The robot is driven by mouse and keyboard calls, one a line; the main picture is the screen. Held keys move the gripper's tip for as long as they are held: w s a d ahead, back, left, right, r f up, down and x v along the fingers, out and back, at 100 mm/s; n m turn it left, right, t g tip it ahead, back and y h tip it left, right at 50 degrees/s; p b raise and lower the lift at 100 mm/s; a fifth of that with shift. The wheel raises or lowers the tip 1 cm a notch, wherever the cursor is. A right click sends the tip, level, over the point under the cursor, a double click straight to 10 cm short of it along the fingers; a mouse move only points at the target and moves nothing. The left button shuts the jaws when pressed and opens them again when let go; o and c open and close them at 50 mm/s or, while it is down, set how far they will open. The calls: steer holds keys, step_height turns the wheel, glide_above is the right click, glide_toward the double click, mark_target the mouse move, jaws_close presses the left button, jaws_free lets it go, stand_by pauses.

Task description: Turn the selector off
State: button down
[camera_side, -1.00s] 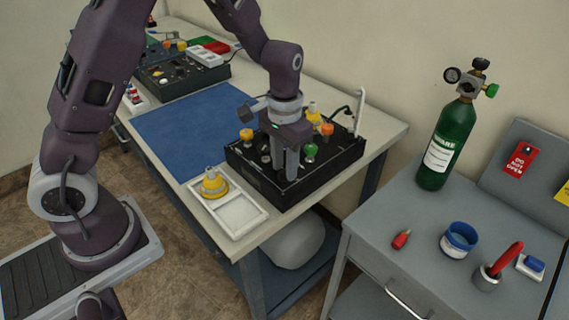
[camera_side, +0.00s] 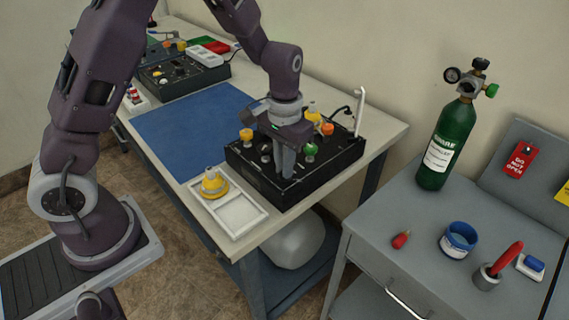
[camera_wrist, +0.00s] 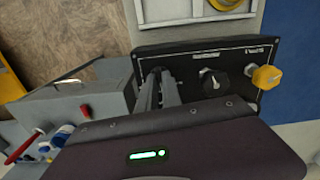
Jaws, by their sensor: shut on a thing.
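The black control box (camera_side: 330,171) stands on the bench and carries several coloured knobs. My gripper (camera_side: 285,168) points down onto the box's top near its front edge. Its fingers (camera_wrist: 162,98) are shut on a control there, taken to be the selector, which the fingers hide. Its pointer position cannot be seen. Beside the fingers in the wrist view, a black knob with a white pointer (camera_wrist: 214,80) and a yellow knob (camera_wrist: 265,77) stand free. The labels are too small to read.
A green knob (camera_side: 310,149) and an orange knob (camera_side: 327,128) are close to my gripper. A white tray (camera_side: 243,215) with a yellow fitting (camera_side: 213,183) lies in front of the box. A blue mat (camera_side: 185,130) is clear. A green cylinder (camera_side: 447,145) stands at right.

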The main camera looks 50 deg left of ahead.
steer(key=n, duration=1)
steer(key=shift+n, duration=0.3)
stand_by(0.4)
steer(key=c, duration=1.5)
jaws_free()
